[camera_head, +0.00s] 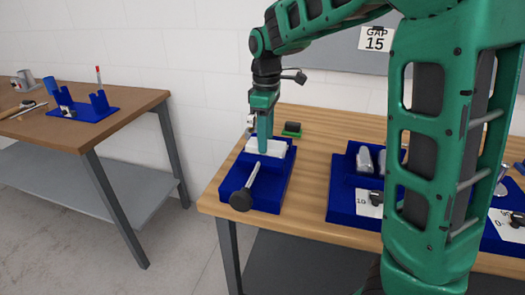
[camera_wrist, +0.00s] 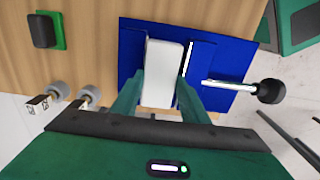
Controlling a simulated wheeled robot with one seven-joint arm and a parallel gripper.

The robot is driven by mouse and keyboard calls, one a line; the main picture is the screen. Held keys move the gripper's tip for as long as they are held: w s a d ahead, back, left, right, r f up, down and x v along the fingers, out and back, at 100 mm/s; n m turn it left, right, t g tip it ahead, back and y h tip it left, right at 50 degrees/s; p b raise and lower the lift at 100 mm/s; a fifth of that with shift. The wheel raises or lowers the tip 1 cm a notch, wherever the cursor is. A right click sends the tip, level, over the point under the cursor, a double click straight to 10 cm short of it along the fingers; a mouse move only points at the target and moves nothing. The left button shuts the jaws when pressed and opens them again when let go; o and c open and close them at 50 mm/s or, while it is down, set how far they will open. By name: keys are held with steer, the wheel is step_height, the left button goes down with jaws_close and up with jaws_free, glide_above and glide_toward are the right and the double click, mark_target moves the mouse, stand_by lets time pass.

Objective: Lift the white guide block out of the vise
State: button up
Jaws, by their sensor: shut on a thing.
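The white guide block (camera_wrist: 160,72) lies in the blue vise (camera_wrist: 218,60), between the vise's raised walls, in the wrist view. In the head view the white block (camera_head: 277,147) shows on both sides of my fingers, at the top of the blue vise (camera_head: 258,192). My gripper (camera_head: 265,148) points straight down over the vise. In the wrist view my gripper (camera_wrist: 158,95) has one green finger on each side of the block, shut on it. The vise's screw handle with a dark knob (camera_head: 240,199) sticks out at the front. The block's underside is hidden.
A small green pad with a dark block (camera_head: 292,128) lies behind the vise. Another blue fixture (camera_head: 342,200) stands to the right on the wooden bench (camera_head: 312,122). A second table (camera_head: 140,100) with a blue stand is at the left.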

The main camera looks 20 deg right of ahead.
steer(key=shift+w+d+r, duration=0.1)
steer(key=shift+w+d, duration=0.05)
steer(key=shift+r, duration=2.9)
